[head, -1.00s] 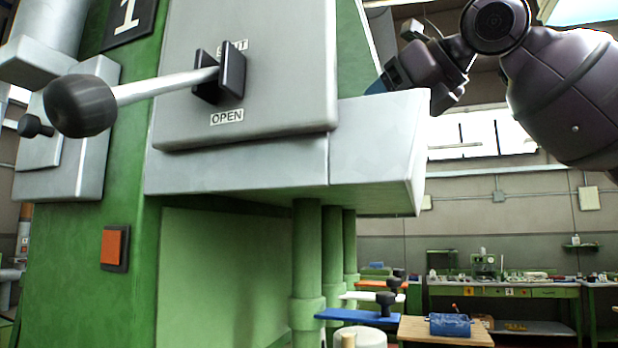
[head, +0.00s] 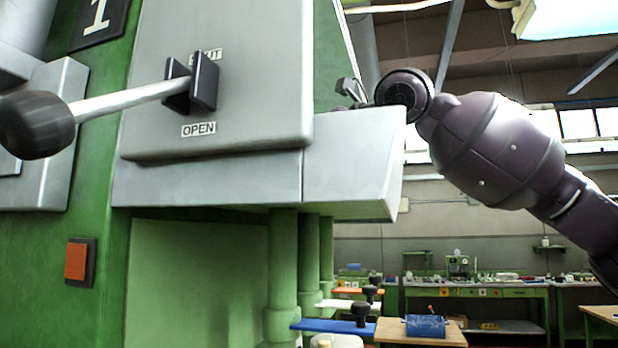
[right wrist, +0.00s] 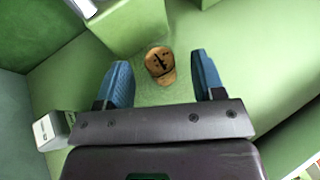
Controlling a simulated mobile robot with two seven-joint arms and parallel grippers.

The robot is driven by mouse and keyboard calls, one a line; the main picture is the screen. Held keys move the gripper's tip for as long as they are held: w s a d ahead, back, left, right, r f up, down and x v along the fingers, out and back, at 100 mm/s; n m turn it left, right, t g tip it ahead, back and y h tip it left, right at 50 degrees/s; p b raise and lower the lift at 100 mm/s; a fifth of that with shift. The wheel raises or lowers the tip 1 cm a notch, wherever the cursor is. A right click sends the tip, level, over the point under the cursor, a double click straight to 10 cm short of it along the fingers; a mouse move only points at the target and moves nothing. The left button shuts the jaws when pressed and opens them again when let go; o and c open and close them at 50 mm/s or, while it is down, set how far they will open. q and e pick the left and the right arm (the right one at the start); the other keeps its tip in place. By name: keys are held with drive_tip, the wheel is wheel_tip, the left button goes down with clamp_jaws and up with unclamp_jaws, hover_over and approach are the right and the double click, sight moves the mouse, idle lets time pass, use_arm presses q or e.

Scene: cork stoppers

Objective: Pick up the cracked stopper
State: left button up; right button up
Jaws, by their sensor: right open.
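The cracked stopper (right wrist: 160,66) is a tan cork with dark cracks across its face. In the right wrist view it lies on a green surface inside the green machine, a little beyond my right gripper (right wrist: 162,78). The gripper's two blue fingers are apart, one on each side of the stopper in the picture. The stopper is not visible there. My left gripper is not in view.
The green machine has a grey trough (head: 350,165) at its front and a lever with a black knob (head: 35,125) beside an OPEN label. In the right wrist view a green block (right wrist: 128,22) stands close to the stopper. Workbenches (head: 475,292) are far behind.

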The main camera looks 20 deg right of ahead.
drive_tip(key=shift+w+a+f, duration=0.2)
drive_tip(key=shift+w+a, duration=0.1)
drive_tip(key=shift+w, duration=0.15)
drive_tip(key=shift+s, duration=0.1)
drive_tip(key=shift+d, duration=0.1)
drive_tip(key=shift+c, duration=0.6)
drive_tip(key=c, duration=0.9)
drive_tip(key=shift+r, duration=0.1)
